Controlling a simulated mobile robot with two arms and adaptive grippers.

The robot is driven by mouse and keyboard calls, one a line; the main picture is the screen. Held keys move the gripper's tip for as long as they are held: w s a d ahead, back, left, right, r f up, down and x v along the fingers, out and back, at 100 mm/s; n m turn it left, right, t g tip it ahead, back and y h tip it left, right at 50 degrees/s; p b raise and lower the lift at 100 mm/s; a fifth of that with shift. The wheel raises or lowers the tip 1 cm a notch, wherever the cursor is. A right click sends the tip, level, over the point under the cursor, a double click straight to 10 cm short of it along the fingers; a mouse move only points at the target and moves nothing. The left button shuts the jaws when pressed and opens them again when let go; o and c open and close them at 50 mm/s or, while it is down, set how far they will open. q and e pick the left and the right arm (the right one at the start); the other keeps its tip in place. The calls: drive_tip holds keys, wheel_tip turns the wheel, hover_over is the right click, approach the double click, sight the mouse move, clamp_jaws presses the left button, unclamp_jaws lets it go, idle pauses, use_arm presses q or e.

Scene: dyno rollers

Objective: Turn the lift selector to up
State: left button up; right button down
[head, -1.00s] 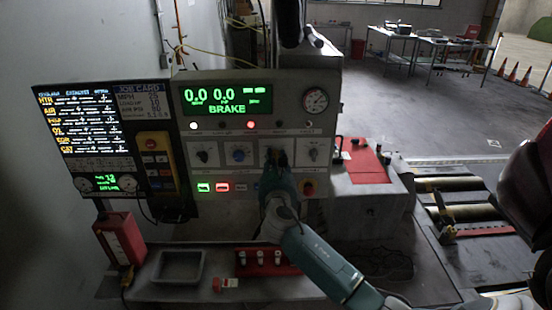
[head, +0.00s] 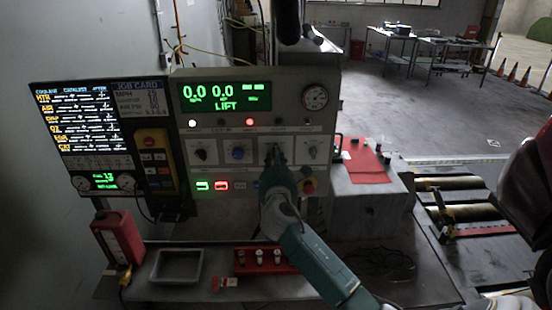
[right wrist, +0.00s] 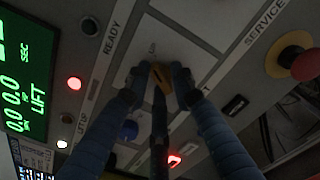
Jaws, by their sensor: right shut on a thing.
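The control console (head: 180,125) stands ahead with a row of selector knobs below its green display (head: 225,97), which reads LIFT. My right gripper (head: 275,152) is at the third selector from the left and covers most of it in the head view. In the right wrist view my right gripper (right wrist: 158,78) is shut on that selector knob (right wrist: 160,80), with an orange-brown part showing between the fingertips. The printed label beside the knob is too small and dark to read in full. My left gripper is not in view.
A blue knob (head: 238,153) sits left of the gripper and another selector (head: 312,149) to its right. A red emergency button (right wrist: 301,64) is close by. Below are lit green and red buttons, a grey tray (head: 160,277) and a red rack (head: 248,270).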

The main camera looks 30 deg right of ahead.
drive_tip(key=shift+a+f+m, duration=0.1)
drive_tip(key=shift+a+m, duration=0.05)
drive_tip(key=shift+m, duration=0.65)
drive_tip(key=c, duration=1.7)
unclamp_jaws()
drive_tip(key=shift+w, duration=0.1)
drive_tip(key=shift+o, duration=0.2)
drive_tip(key=v, duration=1.2)
